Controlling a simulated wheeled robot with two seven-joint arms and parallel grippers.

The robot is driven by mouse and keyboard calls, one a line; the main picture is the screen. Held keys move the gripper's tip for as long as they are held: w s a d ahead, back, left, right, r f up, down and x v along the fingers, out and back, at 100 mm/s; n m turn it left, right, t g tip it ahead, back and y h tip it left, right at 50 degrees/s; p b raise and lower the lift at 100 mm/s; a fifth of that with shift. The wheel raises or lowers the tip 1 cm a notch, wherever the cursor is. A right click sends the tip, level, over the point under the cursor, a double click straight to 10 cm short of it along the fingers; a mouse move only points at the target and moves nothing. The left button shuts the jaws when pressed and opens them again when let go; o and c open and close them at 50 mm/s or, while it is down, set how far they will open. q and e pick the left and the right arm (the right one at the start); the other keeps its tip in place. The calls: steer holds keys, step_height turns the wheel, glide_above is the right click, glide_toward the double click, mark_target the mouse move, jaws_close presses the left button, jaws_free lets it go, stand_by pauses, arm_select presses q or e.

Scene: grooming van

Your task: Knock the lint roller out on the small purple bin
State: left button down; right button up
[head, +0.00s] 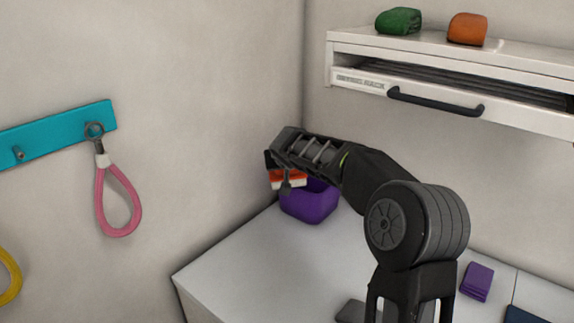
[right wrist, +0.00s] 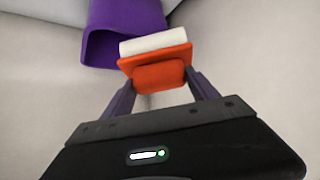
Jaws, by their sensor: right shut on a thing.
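My right gripper (head: 284,184) is shut on the lint roller (head: 290,177), an orange piece with a white strip. In the right wrist view the orange part of the lint roller (right wrist: 158,72) sits between the two fingertips (right wrist: 160,84), with the white side facing away from the gripper. The small purple bin (head: 311,205) stands upright on the white counter in the corner. It also shows in the right wrist view (right wrist: 130,18), right beside the roller. The roller is near the bin's rim at its left; I cannot tell whether they touch. My left gripper is not in view.
The white counter (head: 235,270) is clear left of my arm. A purple folded cloth (head: 477,281) lies at right. A white wall unit (head: 350,77) with a black handle holds green (head: 398,21) and orange (head: 467,29) rolls on top. A pink loop (head: 118,205) hangs on a teal rail (head: 60,130).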

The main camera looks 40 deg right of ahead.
steer(key=shift+s+f+b, duration=0.1)
steer(key=shift+f+b, duration=0.2)
steer(key=shift+b, duration=0.15)
stand_by(1.4)
steer(key=shift+r+p, duration=0.3)
steer(key=shift+r, duration=0.6)
steer(key=shift+f+b, duration=0.95)
steer(key=shift+b, duration=0.25)
stand_by(2.0)
steer(key=shift+r, duration=0.1)
steer(key=shift+r+p, duration=0.5)
steer(key=shift+r, duration=0.25)
steer(key=shift+r+p, duration=1.25)
steer(key=shift+r, duration=1.15)
